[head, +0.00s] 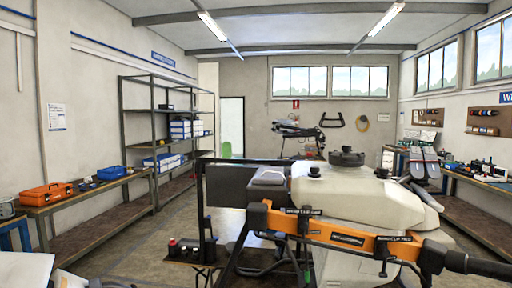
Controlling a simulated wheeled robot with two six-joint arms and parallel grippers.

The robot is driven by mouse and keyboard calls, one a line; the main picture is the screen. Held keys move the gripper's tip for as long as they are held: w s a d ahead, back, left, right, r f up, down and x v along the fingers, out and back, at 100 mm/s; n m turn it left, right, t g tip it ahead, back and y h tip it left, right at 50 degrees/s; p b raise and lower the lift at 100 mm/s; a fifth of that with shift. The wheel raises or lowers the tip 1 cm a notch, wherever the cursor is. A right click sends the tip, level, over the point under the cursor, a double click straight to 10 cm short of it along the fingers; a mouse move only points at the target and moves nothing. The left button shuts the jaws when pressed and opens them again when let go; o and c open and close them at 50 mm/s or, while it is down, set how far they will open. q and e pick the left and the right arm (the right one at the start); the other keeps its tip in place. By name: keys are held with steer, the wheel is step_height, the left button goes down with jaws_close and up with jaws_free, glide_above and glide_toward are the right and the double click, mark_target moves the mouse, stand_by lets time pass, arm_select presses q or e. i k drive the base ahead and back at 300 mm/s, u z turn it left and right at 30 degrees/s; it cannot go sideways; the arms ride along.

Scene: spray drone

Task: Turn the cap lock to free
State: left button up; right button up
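The spray drone stands in front of me, with a cream-white tank (335,190) in its middle. A large round black cap (346,158) sits on top of the tank, upright. Two smaller black knobs, a left one (314,171) and a right one (381,173), sit on the tank beside it. The cap lock's markings and position are too small to tell. An orange arm (345,238) of the drone with black clips runs across the front of the tank. I cannot make out either of my grippers in the head view.
A grey-black box (269,177) is left of the tank. A black-framed stand (207,238) rises at the drone's left. Grey upright shapes (425,163) stand behind right. A bench with an orange toolbox (46,194) lines the left wall. Floor shows between bench and drone.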

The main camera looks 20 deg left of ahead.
mark_target(347, 149)
steer(key=u, duration=0.65)
steer(key=i, duration=0.4)
